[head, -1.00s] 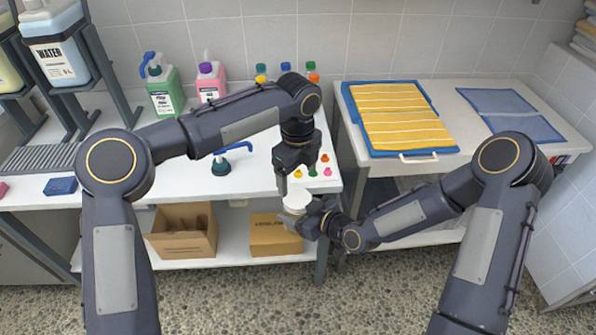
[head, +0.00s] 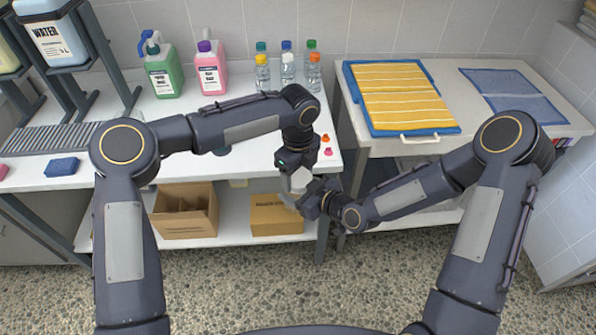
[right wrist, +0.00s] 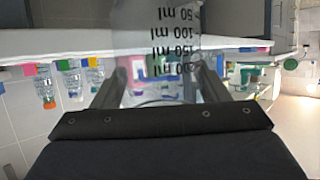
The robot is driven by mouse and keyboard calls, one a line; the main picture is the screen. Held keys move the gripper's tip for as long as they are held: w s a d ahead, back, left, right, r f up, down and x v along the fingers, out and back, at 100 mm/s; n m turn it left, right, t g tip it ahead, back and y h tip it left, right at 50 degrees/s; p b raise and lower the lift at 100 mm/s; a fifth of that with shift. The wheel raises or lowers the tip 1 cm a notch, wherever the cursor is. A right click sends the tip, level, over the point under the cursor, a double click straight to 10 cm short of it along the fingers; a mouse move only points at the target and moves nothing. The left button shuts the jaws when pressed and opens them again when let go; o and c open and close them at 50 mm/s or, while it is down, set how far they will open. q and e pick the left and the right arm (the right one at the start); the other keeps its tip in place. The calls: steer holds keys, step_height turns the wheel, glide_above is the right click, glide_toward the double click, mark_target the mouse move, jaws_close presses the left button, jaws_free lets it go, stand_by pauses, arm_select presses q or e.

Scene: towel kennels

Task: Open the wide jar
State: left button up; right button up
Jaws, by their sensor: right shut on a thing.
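The wide jar (head: 291,200) is a clear vessel with a white top (head: 300,180), held in front of the right end of the white bench. My right gripper (head: 308,203) is shut on its side. In the right wrist view the clear jar (right wrist: 165,45) with upside-down ml marks sits between the two fingers (right wrist: 160,92). My left gripper (head: 297,172) points down just above the white top, close to it. Its fingertips are partly hidden, and I cannot tell whether they touch the top or how far apart they are.
Green (head: 163,72) and pink (head: 211,72) jugs and several small capped bottles (head: 288,66) stand at the bench's back. Loose caps (head: 327,152) lie near its right edge. Cardboard boxes (head: 185,212) sit on the lower shelf. A yellow towel (head: 402,95) lies on the right table.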

arm_select(q)
steer(key=c, duration=0.5)
steer(key=n, duration=0.6)
steer(key=shift+c, duration=0.4)
steer(key=o, duration=1.1)
steer(key=shift+r, duration=0.1)
